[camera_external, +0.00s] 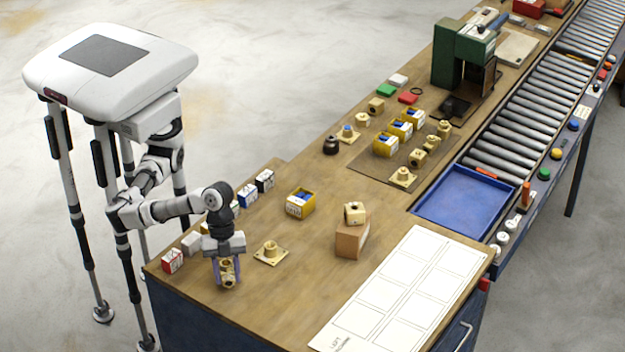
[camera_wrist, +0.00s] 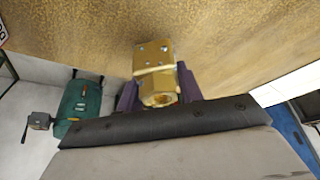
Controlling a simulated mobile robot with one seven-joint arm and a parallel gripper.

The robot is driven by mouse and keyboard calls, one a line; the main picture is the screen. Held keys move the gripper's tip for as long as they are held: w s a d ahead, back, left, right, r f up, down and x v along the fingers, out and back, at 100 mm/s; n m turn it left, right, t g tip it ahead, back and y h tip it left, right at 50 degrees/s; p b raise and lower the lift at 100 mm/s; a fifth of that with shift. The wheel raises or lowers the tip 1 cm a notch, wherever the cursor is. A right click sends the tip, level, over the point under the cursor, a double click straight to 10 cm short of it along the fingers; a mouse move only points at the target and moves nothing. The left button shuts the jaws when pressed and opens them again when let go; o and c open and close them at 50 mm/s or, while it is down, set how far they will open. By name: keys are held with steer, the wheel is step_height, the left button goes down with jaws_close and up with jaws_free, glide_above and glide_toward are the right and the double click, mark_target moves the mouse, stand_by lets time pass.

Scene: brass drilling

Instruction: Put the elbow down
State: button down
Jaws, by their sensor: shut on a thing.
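A brass elbow (camera_external: 228,279) is between the fingers of my gripper (camera_external: 227,272), near the front left corner of the wooden workbench (camera_external: 290,320). My gripper is shut on the elbow and points down. I cannot tell whether the elbow touches the bench top or hangs just above it.
A brass fitting on a square flange (camera_external: 270,254) stands just right of my gripper. Small boxes (camera_external: 173,261) line the left edge. A yellow bin (camera_external: 300,203), a wooden block (camera_external: 351,238) with a brass part on it and a white printed sheet (camera_external: 405,290) lie further right.

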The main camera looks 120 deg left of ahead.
steer(key=shift+f, duration=0.9)
steer(key=shift+f, duration=0.2)
steer(key=c, duration=0.9)
jaws_free()
steer(key=v, duration=1.2)
steer(key=shift+r, duration=0.2)
